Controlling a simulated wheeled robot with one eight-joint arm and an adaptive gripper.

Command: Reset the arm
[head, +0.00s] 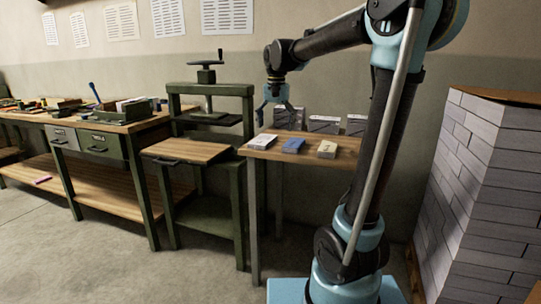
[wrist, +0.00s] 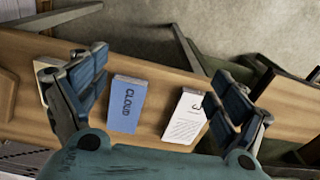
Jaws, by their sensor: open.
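My gripper (head: 277,96) hangs from my raised arm, above the left part of a small wooden table (head: 340,158) in the head view. In the wrist view my gripper (wrist: 160,95) has its two blue-padded fingers spread wide, with nothing held between them. Below it lie a blue booklet marked CLOUD (wrist: 126,103) and a white printed booklet (wrist: 185,117), apart from the fingers. In the head view the table bears a white stack (head: 263,142), the blue booklet (head: 293,145) and a cream booklet (head: 327,149) in a row.
Grey boxes (head: 324,124) stand along the table's back, near the wall. A green press (head: 209,110) stands to the left, beyond it a workbench (head: 120,125) with tools. The floor (head: 80,250) at front left is clear.

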